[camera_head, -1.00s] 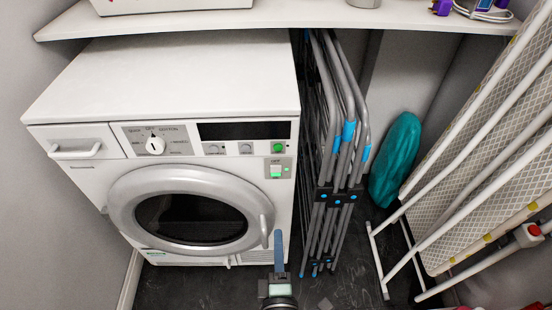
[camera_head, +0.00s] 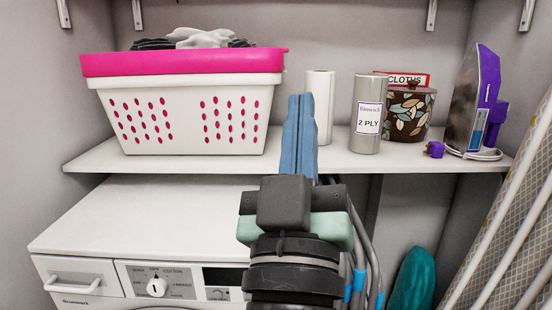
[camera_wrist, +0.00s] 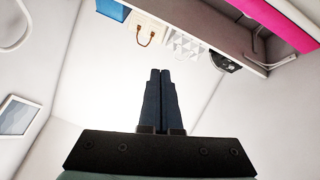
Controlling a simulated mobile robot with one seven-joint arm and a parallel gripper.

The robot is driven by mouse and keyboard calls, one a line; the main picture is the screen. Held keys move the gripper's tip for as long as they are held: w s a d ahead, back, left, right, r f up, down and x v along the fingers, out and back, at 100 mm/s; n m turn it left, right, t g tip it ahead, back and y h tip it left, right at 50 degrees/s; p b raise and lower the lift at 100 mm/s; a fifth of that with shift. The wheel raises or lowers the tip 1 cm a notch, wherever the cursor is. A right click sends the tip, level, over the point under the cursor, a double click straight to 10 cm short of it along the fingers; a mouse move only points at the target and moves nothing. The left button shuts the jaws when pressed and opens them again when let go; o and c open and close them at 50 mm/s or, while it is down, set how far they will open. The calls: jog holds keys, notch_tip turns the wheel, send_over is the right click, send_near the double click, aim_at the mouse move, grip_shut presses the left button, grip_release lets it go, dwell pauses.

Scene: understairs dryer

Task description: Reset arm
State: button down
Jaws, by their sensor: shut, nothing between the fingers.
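My gripper (camera_head: 299,125) stands upright in the middle of the head view, its blue fingers pointing up in front of the shelf. The fingers are together and hold nothing. In the wrist view the gripper (camera_wrist: 160,75) also shows its two dark blue fingers side by side, touching. Behind and below it is the white washer-dryer (camera_head: 150,215), partly hidden by my arm.
The white shelf (camera_head: 230,170) carries a basket with a pink rim (camera_head: 190,110), a paper roll (camera_head: 318,100), a grey canister (camera_head: 367,115), a leaf-patterned tin (camera_head: 408,115) and an iron (camera_head: 478,100). An ironing board (camera_head: 515,200) leans at the right.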

jog(key=s+a+r+m+t+y+p, duration=0.25)
jog(key=s+r, duration=0.55)
jog(key=r, duration=0.4)
notch_tip(320, 180, up, 26)
jog(key=p, duration=2.5)
jog(key=shift+w+f+n+p, duration=0.15)
jog(key=shift+w+n+p, duration=0.05)
jog(key=shift+n+p, duration=0.15)
jog(key=shift+f, duration=0.1)
